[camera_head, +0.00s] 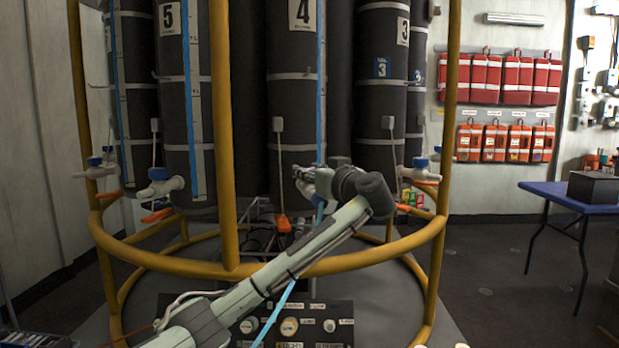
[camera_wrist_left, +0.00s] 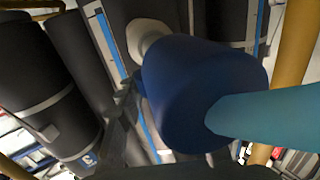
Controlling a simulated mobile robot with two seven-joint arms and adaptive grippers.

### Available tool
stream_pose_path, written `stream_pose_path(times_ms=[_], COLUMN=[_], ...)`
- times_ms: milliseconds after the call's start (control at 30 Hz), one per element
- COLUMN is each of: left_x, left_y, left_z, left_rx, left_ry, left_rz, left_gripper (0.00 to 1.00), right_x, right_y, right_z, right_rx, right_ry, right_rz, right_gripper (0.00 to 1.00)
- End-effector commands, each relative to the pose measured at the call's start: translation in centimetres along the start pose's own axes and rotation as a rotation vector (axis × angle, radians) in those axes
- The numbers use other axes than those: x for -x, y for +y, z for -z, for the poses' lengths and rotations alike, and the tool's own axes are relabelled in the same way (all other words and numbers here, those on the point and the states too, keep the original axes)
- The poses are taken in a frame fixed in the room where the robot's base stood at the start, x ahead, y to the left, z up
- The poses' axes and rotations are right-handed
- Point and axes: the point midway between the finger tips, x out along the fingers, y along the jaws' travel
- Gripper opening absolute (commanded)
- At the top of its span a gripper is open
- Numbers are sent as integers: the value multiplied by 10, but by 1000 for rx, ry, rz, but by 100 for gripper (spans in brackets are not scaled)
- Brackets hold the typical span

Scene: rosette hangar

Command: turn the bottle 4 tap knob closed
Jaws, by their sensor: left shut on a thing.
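Bottle 4 (camera_head: 292,100) is a tall dark cylinder with a "4" label and a blue strip, in the middle of the head view. My left gripper (camera_head: 304,178) is at its tap, in front of its lower part, and hides most of it. In the left wrist view the blue tap knob (camera_wrist_left: 195,88) fills the middle, very close, with a teal bar-like part (camera_wrist_left: 265,115) reaching right. A pale round fitting (camera_wrist_left: 148,38) shows behind it. The gripper is shut on the knob, though its fingertips are mostly hidden. My right gripper is not in view.
A yellow tubular frame (camera_head: 228,140) with a ring rail surrounds the bottles, and my left arm crosses over its front rail. Bottle 5's tap (camera_head: 160,184) is at left. A dial panel (camera_head: 290,326) stands low in front. A blue table (camera_head: 570,193) is at right.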

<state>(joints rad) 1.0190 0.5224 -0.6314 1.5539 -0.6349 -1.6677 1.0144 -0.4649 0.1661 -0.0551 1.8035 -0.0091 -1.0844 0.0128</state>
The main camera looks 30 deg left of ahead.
Motion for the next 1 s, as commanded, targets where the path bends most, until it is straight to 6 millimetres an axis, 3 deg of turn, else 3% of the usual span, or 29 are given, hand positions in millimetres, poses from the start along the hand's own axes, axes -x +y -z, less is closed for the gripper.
stream_pose_path(times_ms=[533,700,1000], left_x=[0,0,0], left_y=[-1,-1,0], left_z=[-4,0,0], left_rx=[1,1,-3], left_ry=[-1,-1,-3], left_rz=[-338,-492,-707], left_gripper=[6,6,6], right_x=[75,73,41], right_y=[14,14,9], right_z=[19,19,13], right_rx=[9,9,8], right_ry=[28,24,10], right_rz=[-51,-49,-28], right_gripper=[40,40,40])
